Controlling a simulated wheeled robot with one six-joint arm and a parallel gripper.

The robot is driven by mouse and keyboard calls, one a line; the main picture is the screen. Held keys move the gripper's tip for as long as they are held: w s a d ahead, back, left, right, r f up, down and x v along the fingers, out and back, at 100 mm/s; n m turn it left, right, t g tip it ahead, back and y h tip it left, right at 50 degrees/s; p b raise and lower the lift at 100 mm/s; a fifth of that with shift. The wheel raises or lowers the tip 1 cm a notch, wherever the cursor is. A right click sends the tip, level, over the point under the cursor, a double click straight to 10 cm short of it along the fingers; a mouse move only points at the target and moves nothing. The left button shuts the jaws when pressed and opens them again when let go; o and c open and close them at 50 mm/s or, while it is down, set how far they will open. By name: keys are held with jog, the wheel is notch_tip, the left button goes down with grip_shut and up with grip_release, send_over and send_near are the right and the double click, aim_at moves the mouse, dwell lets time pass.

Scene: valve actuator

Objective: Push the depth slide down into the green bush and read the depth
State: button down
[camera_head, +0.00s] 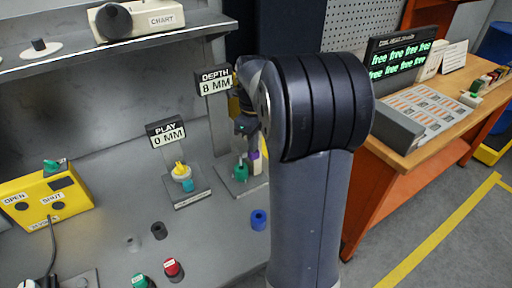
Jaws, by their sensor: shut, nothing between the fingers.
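The depth gauge's sign (214,82) reads "DEPTH 8 MM" at the top of its grey post. The green bush (240,171) stands upright on the gauge's grey base plate below it. My gripper (246,129) is shut and empty, pointing down above the bush, partly hidden by my own arm. A purple piece (253,156) shows just below the gripper, beside the bush's top. I cannot tell whether this is the depth slide, or whether the fingertips touch the slide.
The play gauge (167,132) reads "0 MM" to the left, with a yellow-topped blue part (183,176) on its stand. A blue ring (259,219), black ring (158,230) and red-capped part (172,267) lie in front. A yellow OPEN/SHUT box (45,198) is at left.

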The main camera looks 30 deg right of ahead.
jog(key=shift+f, duration=0.3)
notch_tip(320, 180, up, 9)
jog(key=p, duration=0.8)
dwell(0.4)
notch_tip(320, 180, down, 9)
jog(key=b, duration=0.8)
jog(key=shift+r, duration=0.15)
